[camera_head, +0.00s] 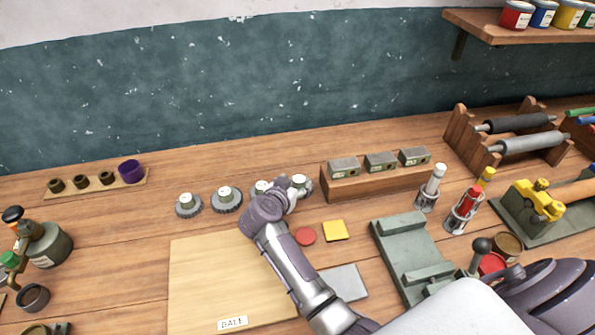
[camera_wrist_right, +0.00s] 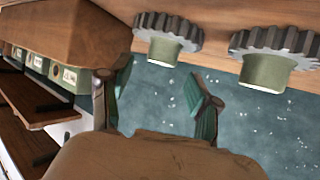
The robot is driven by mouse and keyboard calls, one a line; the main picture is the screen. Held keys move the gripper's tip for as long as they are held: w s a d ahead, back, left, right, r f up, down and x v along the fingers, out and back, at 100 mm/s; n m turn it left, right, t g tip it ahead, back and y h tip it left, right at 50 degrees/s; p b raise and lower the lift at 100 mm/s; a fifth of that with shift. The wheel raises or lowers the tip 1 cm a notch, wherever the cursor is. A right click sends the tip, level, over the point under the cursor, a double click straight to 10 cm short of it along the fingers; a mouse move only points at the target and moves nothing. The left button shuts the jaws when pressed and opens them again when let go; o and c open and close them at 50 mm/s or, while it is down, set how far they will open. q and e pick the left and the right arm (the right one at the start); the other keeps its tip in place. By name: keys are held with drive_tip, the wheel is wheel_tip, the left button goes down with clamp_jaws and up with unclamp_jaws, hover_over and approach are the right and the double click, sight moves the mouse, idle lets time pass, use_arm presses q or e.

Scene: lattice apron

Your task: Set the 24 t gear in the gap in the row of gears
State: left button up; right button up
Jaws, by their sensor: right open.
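A row of dark toothed gears with pale hubs stands on the bench along the wall in the head view: one at the left end (camera_head: 188,207), one beside it (camera_head: 227,199), a third (camera_head: 261,187) partly hidden by my gripper, and one at the right end (camera_head: 301,184). My right gripper (camera_head: 280,190) is over the right part of this row. In the wrist view its fingers (camera_wrist_right: 160,82) are apart with nothing between the tips. I cannot tell which gear is the 24 t. My left gripper is not in view.
A wooden block (camera_head: 375,184) with several labelled metal blocks stands just right of the row. A pale board (camera_head: 205,270), a red disc (camera_head: 305,236) and a yellow square (camera_head: 335,231) lie in front. A green metal fixture (camera_head: 405,255) stands to the right.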

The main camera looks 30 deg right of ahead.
drive_tip(key=shift+p+v, duration=0.7)
drive_tip(key=shift+v, duration=0.45)
use_arm(q)
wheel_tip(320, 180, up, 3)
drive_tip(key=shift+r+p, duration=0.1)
drive_tip(key=shift+p, duration=0.2)
use_arm(e)
drive_tip(key=shift+s+a+r, duration=0.15)
drive_tip(key=shift+s+a, duration=0.05)
drive_tip(key=shift+a, duration=0.05)
